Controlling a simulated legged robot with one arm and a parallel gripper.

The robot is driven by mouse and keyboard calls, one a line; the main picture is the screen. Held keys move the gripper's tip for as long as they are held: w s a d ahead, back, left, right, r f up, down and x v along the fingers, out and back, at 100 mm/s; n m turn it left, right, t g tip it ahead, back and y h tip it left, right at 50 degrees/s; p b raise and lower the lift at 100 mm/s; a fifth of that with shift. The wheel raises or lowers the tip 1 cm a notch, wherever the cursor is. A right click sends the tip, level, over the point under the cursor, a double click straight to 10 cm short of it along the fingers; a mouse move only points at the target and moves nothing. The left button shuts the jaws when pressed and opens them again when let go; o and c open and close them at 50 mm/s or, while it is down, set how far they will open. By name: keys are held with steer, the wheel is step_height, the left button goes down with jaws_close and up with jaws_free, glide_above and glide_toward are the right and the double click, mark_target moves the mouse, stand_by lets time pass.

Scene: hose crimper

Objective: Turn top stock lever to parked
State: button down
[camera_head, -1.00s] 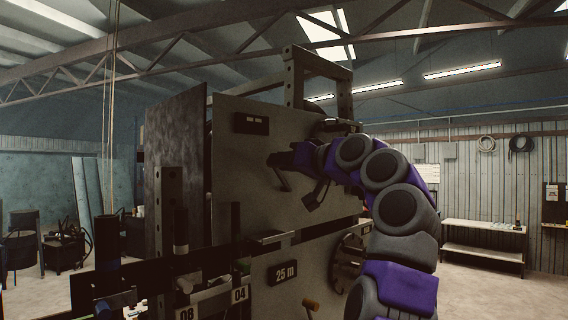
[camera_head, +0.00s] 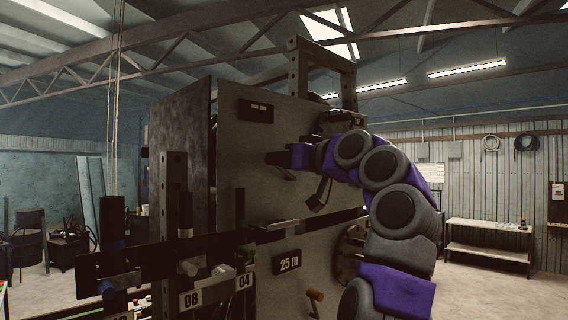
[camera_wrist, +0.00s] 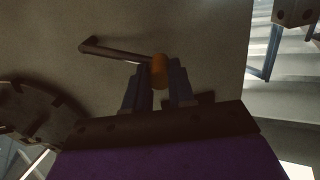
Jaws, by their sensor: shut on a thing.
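The top stock lever (camera_wrist: 115,50) is a thin dark bar with an orange-brown knob (camera_wrist: 160,68) on its end. In the wrist view it runs from its pivot at upper left to the knob at center. My gripper (camera_wrist: 158,82) has one finger on each side of the knob and is shut on it. In the head view, my gripper (camera_head: 276,158) is at the upper grey panel (camera_head: 240,180), and a short dark bar shows just below it. The knob is hidden there by my gripper.
A lower panel (camera_head: 300,240) carries a "25 m" plate and another orange-knobbed lever (camera_head: 316,296). A dark wheel (camera_head: 350,255) is partly behind my arm. A rack with numbered tags (camera_head: 192,299) stands in front. A bench (camera_head: 488,228) stands far right, with open floor before it.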

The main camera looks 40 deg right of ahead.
steer(key=shift+d+f, duration=0.1)
steer(key=shift+f, duration=0.1)
steer(key=c, duration=1)
jaws_free()
steer(key=shift+r, duration=0.1)
steer(key=shift+o, duration=0.2)
steer(key=s+d+b, duration=0.1)
steer(key=s+b, duration=0.1)
steer(key=s, duration=1.5)
steer(key=shift+s+d, duration=0.15)
steer(key=shift+d, duration=0.2)
